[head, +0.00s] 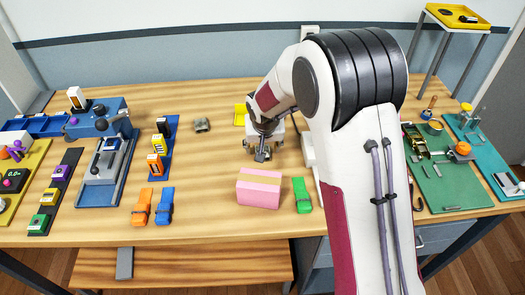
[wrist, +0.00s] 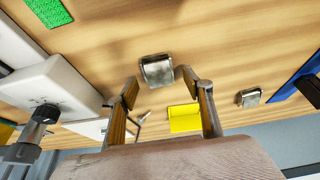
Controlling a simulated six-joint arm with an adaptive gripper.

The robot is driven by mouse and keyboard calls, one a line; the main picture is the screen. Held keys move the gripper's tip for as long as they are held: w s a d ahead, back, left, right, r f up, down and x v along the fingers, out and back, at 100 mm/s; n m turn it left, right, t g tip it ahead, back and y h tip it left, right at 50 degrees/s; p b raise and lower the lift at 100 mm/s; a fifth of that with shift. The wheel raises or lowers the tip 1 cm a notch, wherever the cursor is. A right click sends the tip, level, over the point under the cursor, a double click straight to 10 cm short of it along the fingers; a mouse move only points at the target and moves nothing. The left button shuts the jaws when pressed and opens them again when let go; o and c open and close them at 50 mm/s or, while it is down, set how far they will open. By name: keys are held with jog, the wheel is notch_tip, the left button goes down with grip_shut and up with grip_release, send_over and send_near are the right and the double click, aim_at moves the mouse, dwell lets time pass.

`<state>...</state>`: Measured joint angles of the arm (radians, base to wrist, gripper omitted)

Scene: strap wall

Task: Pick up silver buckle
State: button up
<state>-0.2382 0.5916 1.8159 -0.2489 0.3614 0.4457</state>
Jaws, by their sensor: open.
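My gripper (head: 262,150) hangs over the middle of the table in the head view. In the wrist view its two fingers (wrist: 161,84) are apart with nothing between the pads. A silver buckle (wrist: 157,71) lies on the wood just beyond the fingertips, roughly centred between them. The gap in height is hard to judge. A second metal buckle (wrist: 248,97) lies further right in the wrist view. It also shows left of my gripper in the head view (head: 201,125). In the head view my gripper largely hides the nearer buckle.
A yellow piece (wrist: 185,118) lies behind the buckle. White boxes (wrist: 55,85) stand close on the wrist view's left. A pink block (head: 259,188) and a green strap (head: 302,195) lie nearer the front edge. Wood around the buckle is clear.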

jog(key=shift+w+f, duration=0.1)
jog(key=shift+f, duration=0.05)
dwell(0.4)
jog(key=c, duration=1.2)
jog(key=shift+r, duration=5.05)
